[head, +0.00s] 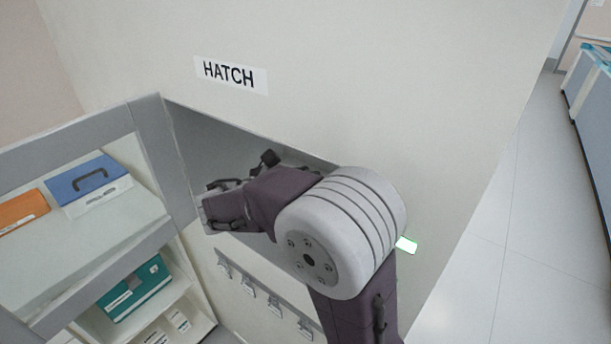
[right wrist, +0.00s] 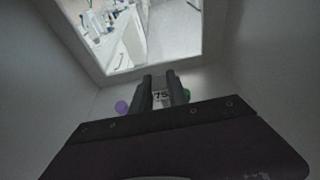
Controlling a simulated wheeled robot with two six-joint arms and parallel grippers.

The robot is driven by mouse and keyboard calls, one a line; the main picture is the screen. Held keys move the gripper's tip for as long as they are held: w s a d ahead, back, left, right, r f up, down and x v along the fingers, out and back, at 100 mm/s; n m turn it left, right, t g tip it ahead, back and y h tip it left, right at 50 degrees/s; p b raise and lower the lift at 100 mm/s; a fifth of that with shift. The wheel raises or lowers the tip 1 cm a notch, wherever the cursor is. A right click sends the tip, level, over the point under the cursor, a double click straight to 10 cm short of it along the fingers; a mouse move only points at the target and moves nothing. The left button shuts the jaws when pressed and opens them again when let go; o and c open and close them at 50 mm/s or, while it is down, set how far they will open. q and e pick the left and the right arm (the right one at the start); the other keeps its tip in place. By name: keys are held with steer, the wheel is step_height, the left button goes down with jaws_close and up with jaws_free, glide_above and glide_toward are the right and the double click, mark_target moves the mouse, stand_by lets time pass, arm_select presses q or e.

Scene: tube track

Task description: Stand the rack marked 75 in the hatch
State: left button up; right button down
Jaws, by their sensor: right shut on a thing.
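The hatch (head: 215,135) is a recessed opening in the pale wall, under a sign reading HATCH. My right arm reaches into it, and its forearm and wrist cover much of the opening. In the right wrist view, my right gripper (right wrist: 160,84) is shut on the rack marked 75 (right wrist: 161,96), whose label shows between the dark fingers. A purple round end (right wrist: 121,107) and a green one (right wrist: 187,95) show on either side of it. The grey hatch walls surround it. The rack is hidden in the head view. I cannot tell whether it touches the hatch floor. My left gripper is not in view.
A shelf unit at left holds a blue case (head: 92,182), an orange box (head: 22,210) and a teal box (head: 134,285). Hooks (head: 248,287) line the wall below the hatch. A small green-lit plate (head: 406,244) is right of my arm. Beyond the hatch is another bright room (right wrist: 150,35).

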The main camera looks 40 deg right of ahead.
steer(key=c, duration=1.3)
jaws_free()
steer(key=shift+f, duration=0.1)
steer(key=shift+a+r, duration=0.1)
steer(key=shift+r, duration=0.15)
steer(key=p+v, duration=0.1)
steer(key=v, duration=1)
steer(key=shift+s+a+p, duration=0.15)
steer(key=shift+a+p, duration=0.2)
